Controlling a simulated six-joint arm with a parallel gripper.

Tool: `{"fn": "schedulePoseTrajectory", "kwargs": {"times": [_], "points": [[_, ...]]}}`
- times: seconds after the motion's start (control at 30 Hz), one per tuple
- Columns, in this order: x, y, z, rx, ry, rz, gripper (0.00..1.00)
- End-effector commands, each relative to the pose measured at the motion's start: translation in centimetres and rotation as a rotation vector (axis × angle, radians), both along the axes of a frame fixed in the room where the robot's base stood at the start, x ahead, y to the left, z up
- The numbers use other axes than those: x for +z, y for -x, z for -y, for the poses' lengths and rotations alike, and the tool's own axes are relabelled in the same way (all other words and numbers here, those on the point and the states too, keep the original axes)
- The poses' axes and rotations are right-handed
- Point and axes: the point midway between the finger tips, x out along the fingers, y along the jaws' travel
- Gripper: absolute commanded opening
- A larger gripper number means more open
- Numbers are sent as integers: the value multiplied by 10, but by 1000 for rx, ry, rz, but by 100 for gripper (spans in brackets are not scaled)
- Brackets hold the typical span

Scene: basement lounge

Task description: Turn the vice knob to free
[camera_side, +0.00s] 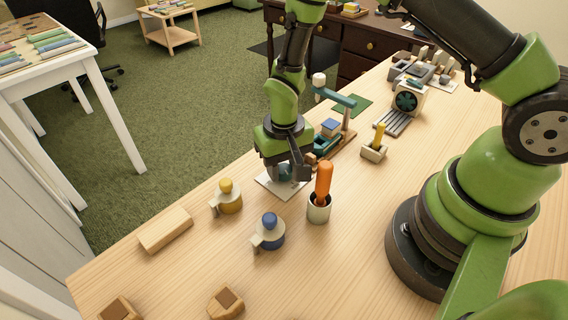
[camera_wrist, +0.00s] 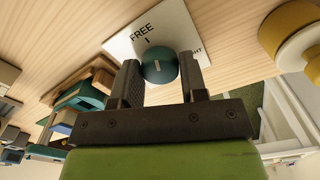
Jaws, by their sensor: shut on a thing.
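The vice knob (camera_wrist: 160,66) is a round teal knob on a white plate (camera_wrist: 119,43). The plate reads FREE with a short tick below it; the other label is partly hidden behind a finger, with only "HT" showing. A short pale line marks the knob's top, close to the FREE tick, but I cannot tell its exact direction. My gripper (camera_wrist: 161,82) has one finger on each side of the knob and is shut on it. In the side view the knob (camera_side: 284,172) is partly hidden under my gripper, above the plate (camera_side: 265,182).
An orange-handled tool stands in a cup (camera_side: 319,211) close by on the right. A yellow-topped piece (camera_side: 228,197) and a blue-topped piece (camera_side: 269,232) stand in front. A teal press-like device (camera_side: 338,125) is just behind. A wood block (camera_side: 166,231) lies at the left edge.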

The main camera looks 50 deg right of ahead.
Motion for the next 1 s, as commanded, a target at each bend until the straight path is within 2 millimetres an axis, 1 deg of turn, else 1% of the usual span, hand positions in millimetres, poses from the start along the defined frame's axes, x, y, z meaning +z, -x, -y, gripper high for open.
{"fn": "schedulePoseTrajectory", "kwargs": {"times": [0.07,0.1,0.2,0.47,0.57,0.67,0.9,1.0], "points": [[1,-1,0,-1,0,2,16],[1,-1,0,-2,0,2,44],[1,0,0,-2,-1,1,65],[1,0,0,-2,0,1,65],[6,-1,0,-1,-1,4,65],[18,-1,0,-1,0,4,65],[64,-1,0,-1,-1,8,65],[80,-1,0,-2,-1,7,65]]}}
